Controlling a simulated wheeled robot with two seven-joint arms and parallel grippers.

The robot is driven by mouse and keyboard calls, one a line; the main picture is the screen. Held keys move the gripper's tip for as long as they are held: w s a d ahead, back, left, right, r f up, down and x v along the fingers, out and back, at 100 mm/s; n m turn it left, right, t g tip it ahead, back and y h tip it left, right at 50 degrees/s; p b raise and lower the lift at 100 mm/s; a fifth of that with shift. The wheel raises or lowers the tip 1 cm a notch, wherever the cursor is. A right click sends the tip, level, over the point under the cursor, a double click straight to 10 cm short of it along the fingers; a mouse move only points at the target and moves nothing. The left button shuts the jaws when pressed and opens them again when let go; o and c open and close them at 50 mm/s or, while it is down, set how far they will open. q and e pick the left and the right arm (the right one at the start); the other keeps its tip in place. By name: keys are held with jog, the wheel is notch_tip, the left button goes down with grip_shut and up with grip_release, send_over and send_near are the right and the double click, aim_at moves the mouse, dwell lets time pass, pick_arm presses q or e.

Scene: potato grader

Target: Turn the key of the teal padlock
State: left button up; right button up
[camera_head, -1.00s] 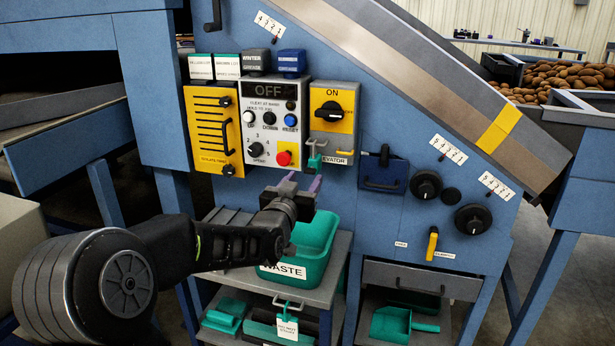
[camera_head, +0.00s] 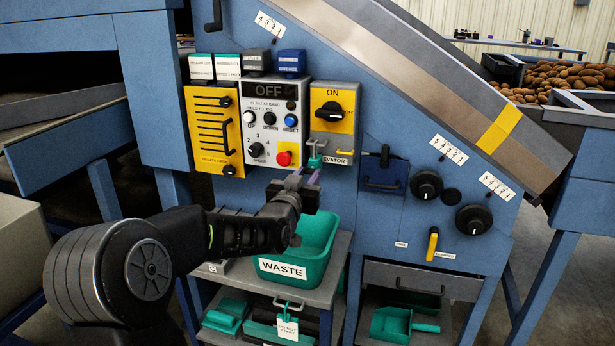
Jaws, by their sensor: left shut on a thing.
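The teal padlock (camera_head: 315,161) hangs below the yellow switch panel marked ON, beside the ELEVATOR label. It is small in the camera_head view, and its lower part meets my gripper's tips. My left gripper (camera_head: 311,179) comes in from the left, directly below the padlock, with its purple fingertips pointing up and right at it. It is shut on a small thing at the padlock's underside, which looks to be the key. The key itself is hidden between the fingers, so its angle cannot be told. My right gripper is out of view.
A control box (camera_head: 267,135) reading OFF, with a red button, is up and left of my gripper. The teal WASTE bin (camera_head: 320,255) stands below it on a grey shelf. A dark blue box (camera_head: 384,172) and black knobs (camera_head: 427,185) are to the right.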

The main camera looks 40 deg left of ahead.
pick_arm(q)
grip_shut()
jog(key=m+b, duration=0.4)
jog(key=m, duration=0.9)
jog(key=shift+b, duration=0.3)
jog(key=m, duration=0.5)
jog(key=shift+p, duration=0.3)
